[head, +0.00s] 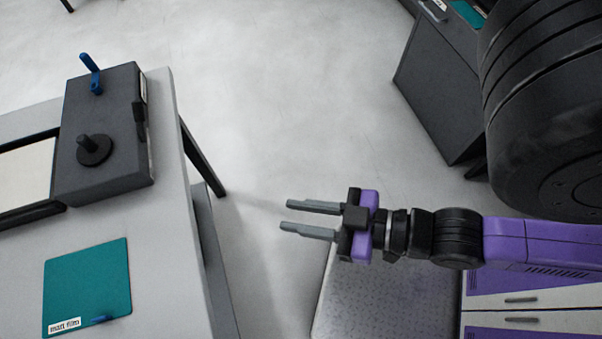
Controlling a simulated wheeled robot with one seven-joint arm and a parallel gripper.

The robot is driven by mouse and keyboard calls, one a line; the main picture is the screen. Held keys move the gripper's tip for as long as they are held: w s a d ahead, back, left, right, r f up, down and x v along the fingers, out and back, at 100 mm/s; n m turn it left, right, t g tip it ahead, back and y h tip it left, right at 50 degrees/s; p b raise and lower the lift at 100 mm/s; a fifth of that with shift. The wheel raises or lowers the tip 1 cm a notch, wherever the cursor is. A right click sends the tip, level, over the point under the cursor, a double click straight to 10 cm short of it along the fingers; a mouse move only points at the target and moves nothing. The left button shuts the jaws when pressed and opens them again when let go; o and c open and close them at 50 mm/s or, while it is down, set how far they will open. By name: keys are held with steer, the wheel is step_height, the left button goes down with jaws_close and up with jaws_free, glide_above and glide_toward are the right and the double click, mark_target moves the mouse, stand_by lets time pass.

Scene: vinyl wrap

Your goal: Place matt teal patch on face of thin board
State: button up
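A teal square patch (88,284) lies flat on the light grey table at the lower left. A small label reading "matt film" is at its lower left corner, and a small blue tab is at its lower edge. My gripper (284,216) is open and empty, its two grey fingers pointing left. It is to the right of the table, apart from the patch. I cannot identify the thin board for sure; a pale panel in a dark frame (28,172) shows at the left edge, partly cut off.
A dark box (103,130) with a blue lever and a black knob stands on the table (165,230) above the patch. A dark cabinet (436,85) with a teal piece (467,12) on top stands at the upper right. Open floor (280,90) lies between.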

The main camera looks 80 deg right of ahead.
steer(key=shift+o, duration=0.5)
steer(key=shift+s+d+r, duration=0.2)
steer(key=shift+s+r, duration=0.5)
steer(key=shift+s, duration=0.1)
